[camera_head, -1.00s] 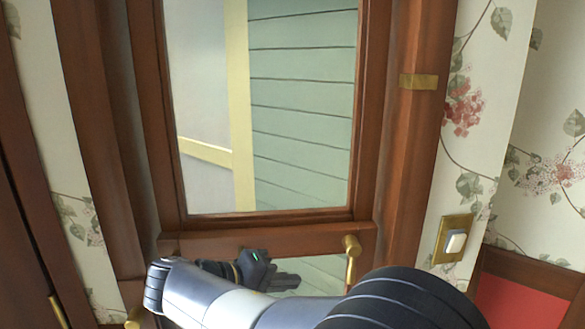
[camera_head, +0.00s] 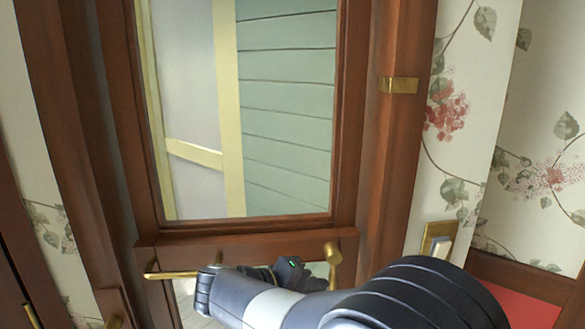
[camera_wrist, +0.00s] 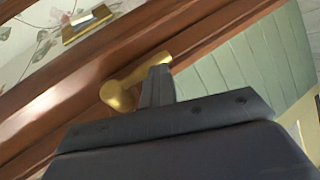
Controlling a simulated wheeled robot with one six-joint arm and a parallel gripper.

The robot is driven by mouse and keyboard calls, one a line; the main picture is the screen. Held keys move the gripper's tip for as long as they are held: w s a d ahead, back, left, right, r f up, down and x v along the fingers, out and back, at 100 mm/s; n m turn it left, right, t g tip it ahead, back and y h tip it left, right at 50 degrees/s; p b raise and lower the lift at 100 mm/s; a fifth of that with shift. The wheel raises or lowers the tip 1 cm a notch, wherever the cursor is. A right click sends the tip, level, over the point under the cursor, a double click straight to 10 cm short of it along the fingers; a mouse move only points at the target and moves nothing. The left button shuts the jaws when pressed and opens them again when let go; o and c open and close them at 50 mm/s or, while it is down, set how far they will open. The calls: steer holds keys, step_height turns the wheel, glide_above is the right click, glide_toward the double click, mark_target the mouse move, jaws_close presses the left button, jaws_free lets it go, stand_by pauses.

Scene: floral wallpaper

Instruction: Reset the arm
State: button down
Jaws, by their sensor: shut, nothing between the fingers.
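My gripper (camera_head: 298,273) is low in the head view, in front of the door's lower panel and just left of the brass handle's right end (camera_head: 332,262). My arm hides much of the gripper and the middle of the handle. In the wrist view the fingers (camera_wrist: 158,84) are together with nothing between them. They overlap the brass handle (camera_wrist: 122,94) in that picture; I cannot tell whether they touch it.
The wooden door has a tall glass pane (camera_head: 285,120) in a brown frame (camera_head: 385,150). A brass-plated light switch (camera_head: 438,243) is on the floral wall to the right. The switch also shows in the wrist view (camera_wrist: 86,24).

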step_height(320, 180, up, 6)
steer(key=a+m+g+y+p, duration=0.2)
steer(key=y+p, duration=0.6)
steer(key=y, duration=0.1)
steer(key=shift+a+f+p, duration=0.2)
steer(key=shift+p, duration=0.15)
steer(key=shift+s, duration=0.1)
